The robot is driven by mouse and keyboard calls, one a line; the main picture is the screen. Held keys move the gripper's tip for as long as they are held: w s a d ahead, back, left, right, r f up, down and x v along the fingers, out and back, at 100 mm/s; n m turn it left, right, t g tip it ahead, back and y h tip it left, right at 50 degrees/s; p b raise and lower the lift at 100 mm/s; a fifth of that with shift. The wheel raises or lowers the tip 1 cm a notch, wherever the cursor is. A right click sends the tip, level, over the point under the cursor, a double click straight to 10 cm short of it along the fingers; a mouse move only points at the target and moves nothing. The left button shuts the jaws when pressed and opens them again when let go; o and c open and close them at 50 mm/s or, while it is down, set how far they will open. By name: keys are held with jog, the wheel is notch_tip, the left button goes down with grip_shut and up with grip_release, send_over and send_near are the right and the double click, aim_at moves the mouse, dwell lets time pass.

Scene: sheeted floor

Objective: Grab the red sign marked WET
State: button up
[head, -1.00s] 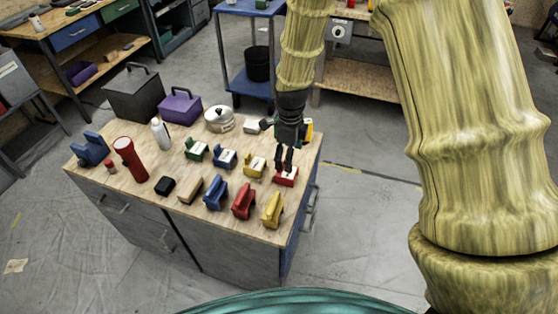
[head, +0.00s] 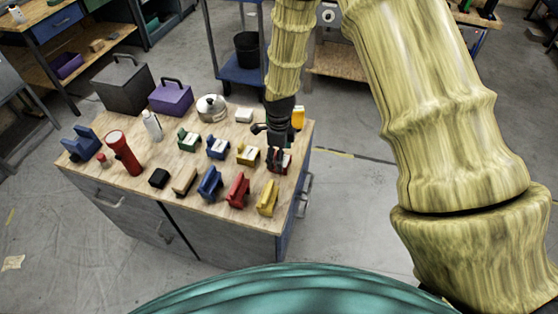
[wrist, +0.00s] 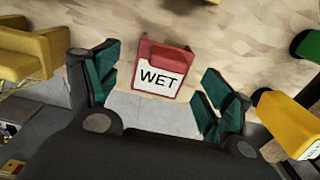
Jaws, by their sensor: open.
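The red sign (wrist: 163,55) has a white panel reading WET. It stands near the right edge of the wooden worktop. In the wrist view it sits upper centre, between the two dark green fingers of my gripper (wrist: 160,88), which are spread apart with a gap on each side. In the head view my gripper (head: 276,160) is right at the red sign (head: 286,163) and partly hides it. My gripper is open and holds nothing.
A yellow sign (head: 247,153) stands left of the red one, with blue and green signs beyond. Another yellow sign (head: 267,197) and a red one (head: 237,190) stand in front. A yellow object (head: 298,117) stands behind. The worktop's right edge is close.

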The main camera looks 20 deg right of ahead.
jog(key=shift+f+p, duration=0.45)
jog(key=shift+f, duration=1.3)
jog(key=c, duration=1.2)
